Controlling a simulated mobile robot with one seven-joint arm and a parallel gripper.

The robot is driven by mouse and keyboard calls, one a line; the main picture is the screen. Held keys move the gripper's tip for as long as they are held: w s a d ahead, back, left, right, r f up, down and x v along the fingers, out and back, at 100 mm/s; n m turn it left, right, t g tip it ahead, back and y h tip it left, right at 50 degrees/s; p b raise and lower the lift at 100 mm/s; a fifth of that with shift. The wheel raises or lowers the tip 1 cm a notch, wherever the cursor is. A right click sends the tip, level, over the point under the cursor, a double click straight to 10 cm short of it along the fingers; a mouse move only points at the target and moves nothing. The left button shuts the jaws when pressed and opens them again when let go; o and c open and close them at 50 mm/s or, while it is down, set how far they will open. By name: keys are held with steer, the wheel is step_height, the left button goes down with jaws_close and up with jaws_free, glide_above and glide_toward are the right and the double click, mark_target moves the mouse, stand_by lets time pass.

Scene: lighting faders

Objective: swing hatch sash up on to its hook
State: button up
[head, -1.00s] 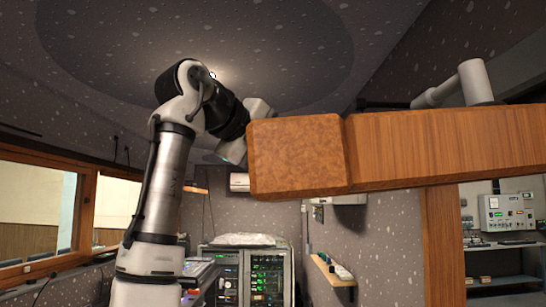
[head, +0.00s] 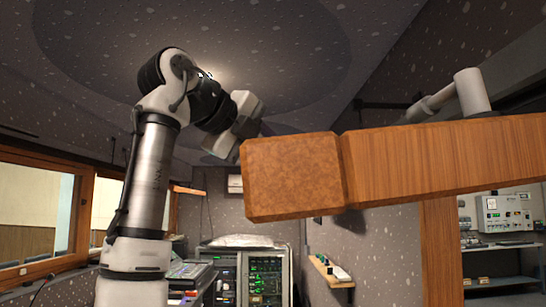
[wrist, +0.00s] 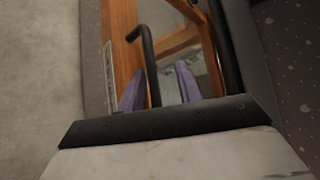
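A large wooden beam-like piece (head: 400,165), which looks like the hatch sash seen edge-on, fills the right half of the head view and slopes slightly down to its left end. My gripper's hand is close to that left end in the head view, its fingers hidden behind it. In the wrist view my gripper (wrist: 160,88) shows two purple fingers standing apart. A bent black bar (wrist: 147,50), like a handle, reaches down between them; I see no finger pressed on it. Wooden framing (wrist: 122,30) shows behind. I cannot make out the hook for sure.
A dark rod (head: 382,105) and a white tubular piece (head: 470,92) show above the beam. A wooden post (head: 440,250) stands below it. Equipment racks (head: 255,275) and a wall shelf (head: 330,268) are behind. Wood-framed windows (head: 45,215) line the left wall.

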steer(key=v, duration=0.5)
steer(key=shift+s, duration=0.1)
stand_by(0.3)
